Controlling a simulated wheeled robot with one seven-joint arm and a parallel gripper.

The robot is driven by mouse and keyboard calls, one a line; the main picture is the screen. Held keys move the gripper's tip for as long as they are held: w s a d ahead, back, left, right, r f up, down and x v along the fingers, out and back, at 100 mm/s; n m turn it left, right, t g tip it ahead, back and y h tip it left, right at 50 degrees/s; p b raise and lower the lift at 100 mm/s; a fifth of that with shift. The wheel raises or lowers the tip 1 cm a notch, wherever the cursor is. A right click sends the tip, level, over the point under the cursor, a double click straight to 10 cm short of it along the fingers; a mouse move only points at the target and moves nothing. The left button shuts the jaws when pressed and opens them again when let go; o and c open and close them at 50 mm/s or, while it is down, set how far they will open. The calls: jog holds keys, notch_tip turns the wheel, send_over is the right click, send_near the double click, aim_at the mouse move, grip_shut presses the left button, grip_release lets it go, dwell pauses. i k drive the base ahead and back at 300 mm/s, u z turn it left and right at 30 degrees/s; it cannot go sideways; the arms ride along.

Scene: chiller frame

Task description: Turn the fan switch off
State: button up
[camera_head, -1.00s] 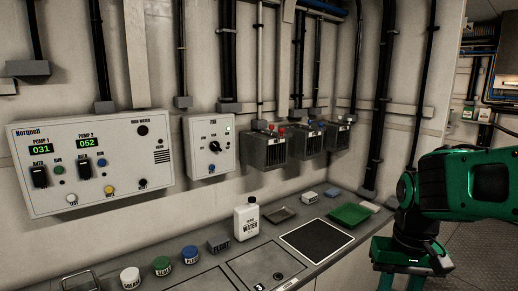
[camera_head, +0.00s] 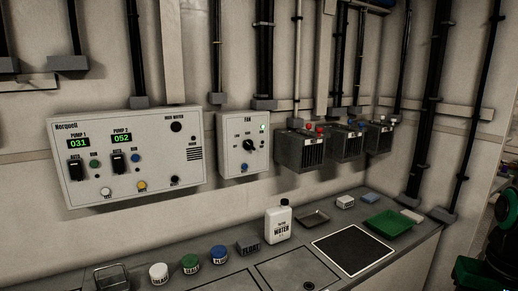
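The fan box (camera_head: 231,160) is a light grey panel labelled FAN on the wall, just right of the larger pump panel. It carries a black rotary knob (camera_head: 249,146), a small lit green lamp (camera_head: 262,128) at its upper right and a blue button (camera_head: 244,168) below. Small labels surround the knob, too small to read surely, and I cannot tell which one it points to. My green arm shows only in part at the lower right edge, far from the fan box. Part of my gripper (camera_head: 470,270) seems to show there, cut off by the frame; its fingers are hidden.
The pump panel (camera_head: 83,190) is at left. Several dark grey boxes (camera_head: 300,150) hang right of the fan box. The counter below holds a white water bottle (camera_head: 279,222), several small jars, a black mat (camera_head: 352,250) and a green tray (camera_head: 390,223). The wall before the fan box is unobstructed.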

aim_at(248, 145)
jog(key=i, duration=0.95)
jog(key=u, duration=0.1)
